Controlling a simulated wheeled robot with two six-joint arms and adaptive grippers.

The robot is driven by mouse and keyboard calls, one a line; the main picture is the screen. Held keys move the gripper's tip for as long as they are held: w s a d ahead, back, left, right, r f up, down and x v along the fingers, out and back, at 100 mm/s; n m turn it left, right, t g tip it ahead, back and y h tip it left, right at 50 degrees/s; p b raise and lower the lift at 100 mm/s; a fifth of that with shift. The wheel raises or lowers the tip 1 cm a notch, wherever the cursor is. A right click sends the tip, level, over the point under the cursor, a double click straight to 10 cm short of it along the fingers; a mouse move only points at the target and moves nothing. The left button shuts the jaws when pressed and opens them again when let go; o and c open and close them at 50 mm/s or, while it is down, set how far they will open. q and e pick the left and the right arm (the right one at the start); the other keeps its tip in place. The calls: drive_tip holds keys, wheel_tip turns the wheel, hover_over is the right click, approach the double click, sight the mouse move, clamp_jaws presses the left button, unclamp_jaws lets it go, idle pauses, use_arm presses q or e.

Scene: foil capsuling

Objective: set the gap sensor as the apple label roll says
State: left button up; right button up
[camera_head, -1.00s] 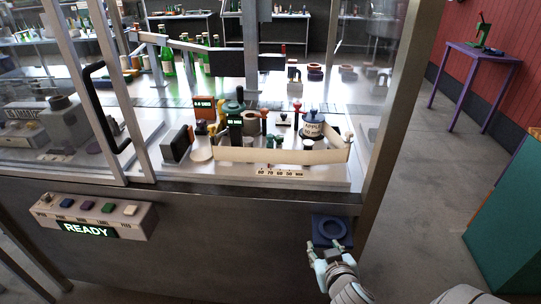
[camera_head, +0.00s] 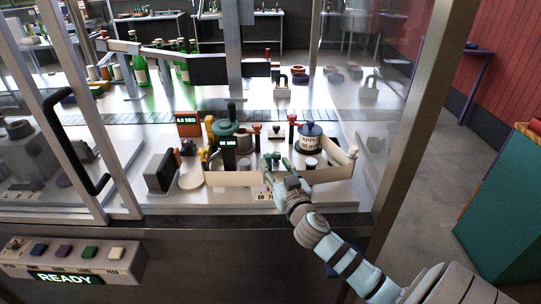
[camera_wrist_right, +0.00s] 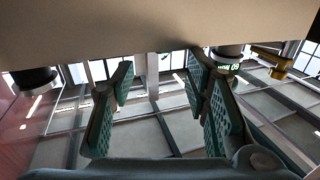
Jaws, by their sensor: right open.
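The apple label roll (camera_head: 310,138) stands at the right of the machine bed, white with a dark blue top. It reads APPLE, with smaller print below that I cannot make out. A cream label strip (camera_head: 235,179) runs along the front. A small dark display with green characters (camera_head: 228,143) sits left of centre, perhaps part of the gap sensor. My right gripper (camera_head: 279,172) is open at the strip, over the front scale (camera_head: 265,197), most of which it hides. In the right wrist view its green-padded fingers (camera_wrist_right: 160,105) are apart and empty, below the strip (camera_wrist_right: 120,25). My left gripper is not in view.
An orange-framed display (camera_head: 187,122) and a dark box (camera_head: 161,170) stand to the left. Several coloured knobs crowd the bed behind the strip. A glazed door frame (camera_head: 85,140) is at left and a metal post (camera_head: 425,110) at right. A button panel (camera_head: 70,262) reads READY.

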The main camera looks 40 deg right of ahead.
sight(269, 158)
drive_tip(key=x, duration=0.5)
drive_tip(key=shift+w+a+f, duration=0.1)
drive_tip(key=shift+w+f, duration=0.25)
drive_tip(key=shift+f, duration=0.05)
drive_tip(key=shift+w, duration=0.1)
drive_tip(key=shift+s+r, duration=0.2)
drive_tip(key=shift+s, duration=0.15)
drive_tip(key=shift+c, duration=0.9)
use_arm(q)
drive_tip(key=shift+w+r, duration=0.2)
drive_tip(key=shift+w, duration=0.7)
use_arm(e)
drive_tip(key=shift+f, duration=0.1)
clamp_jaws()
